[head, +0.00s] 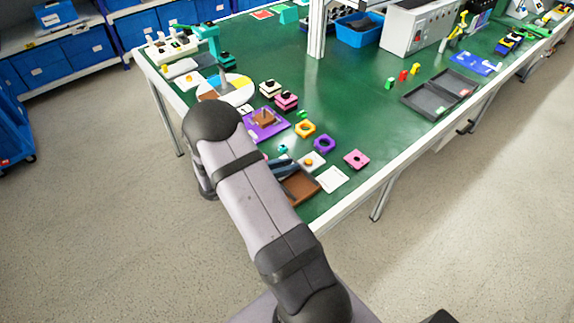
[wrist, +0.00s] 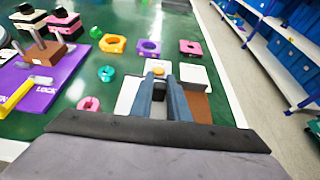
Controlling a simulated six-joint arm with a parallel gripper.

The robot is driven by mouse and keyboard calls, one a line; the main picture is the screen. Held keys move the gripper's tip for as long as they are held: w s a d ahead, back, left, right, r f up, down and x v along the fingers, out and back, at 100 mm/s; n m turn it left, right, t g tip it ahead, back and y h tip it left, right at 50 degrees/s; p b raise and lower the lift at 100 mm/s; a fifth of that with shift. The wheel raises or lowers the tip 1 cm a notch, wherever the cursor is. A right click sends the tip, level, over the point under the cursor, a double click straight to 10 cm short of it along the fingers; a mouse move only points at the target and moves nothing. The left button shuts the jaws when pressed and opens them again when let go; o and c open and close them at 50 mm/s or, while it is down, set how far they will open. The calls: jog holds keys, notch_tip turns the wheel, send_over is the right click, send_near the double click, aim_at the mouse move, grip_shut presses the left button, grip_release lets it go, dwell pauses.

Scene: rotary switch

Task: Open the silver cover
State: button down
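I cannot clearly pick out a silver cover. The palest candidates are a whitish square piece with an orange knob (head: 312,161) and a plain white plate (head: 334,179) near the table's front edge. In the wrist view, the knobbed piece (wrist: 155,66) shows just beyond my fingertips, and the white plate (wrist: 196,75) is to their right. In the head view, my gripper (head: 296,160) is partly hidden behind my arm. Contact with anything below cannot be told.
A brown tray (head: 301,190) lies beside the fingers. A purple lock board (wrist: 42,88) with a brown block is to the left. Yellow (head: 305,128), purple (head: 324,143) and pink (head: 357,159) ringed pieces lie beyond.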

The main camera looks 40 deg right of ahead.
jog(key=shift+s, duration=3.8)
jog(key=c, duration=1.7)
grip_release()
jog(key=shift+b+v, duration=0.75)
jog(key=shift+v, duration=2.95)
